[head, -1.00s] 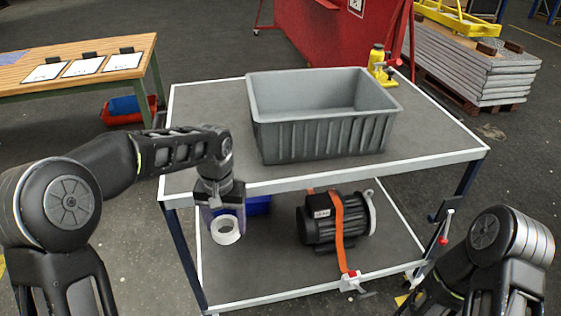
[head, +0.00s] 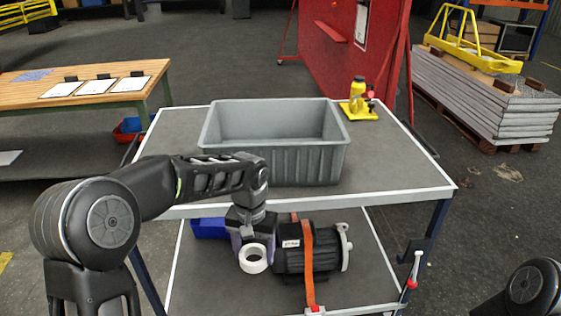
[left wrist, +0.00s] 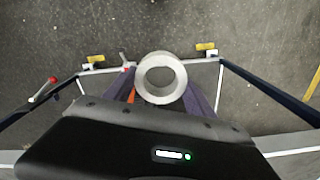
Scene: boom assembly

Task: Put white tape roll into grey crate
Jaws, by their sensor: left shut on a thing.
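The white tape roll (head: 254,258) is held in my left gripper (head: 250,246), below the level of the cart's top and in front of its near edge. In the left wrist view the roll (left wrist: 161,94) sits between the two fingers of the gripper (left wrist: 160,97), its hole facing the camera. The grey crate (head: 280,165) stands upright on the cart's top shelf, above and behind the roll; its visible inside looks empty. My right gripper is out of view; only part of the right arm shows at the bottom right.
The cart's top (head: 400,165) has a white rim and free room right of the crate. A yellow bottle jack (head: 357,103) stands at its back right. A black motor (head: 290,258) with an orange strap and a blue bin (head: 209,228) are on the lower shelf.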

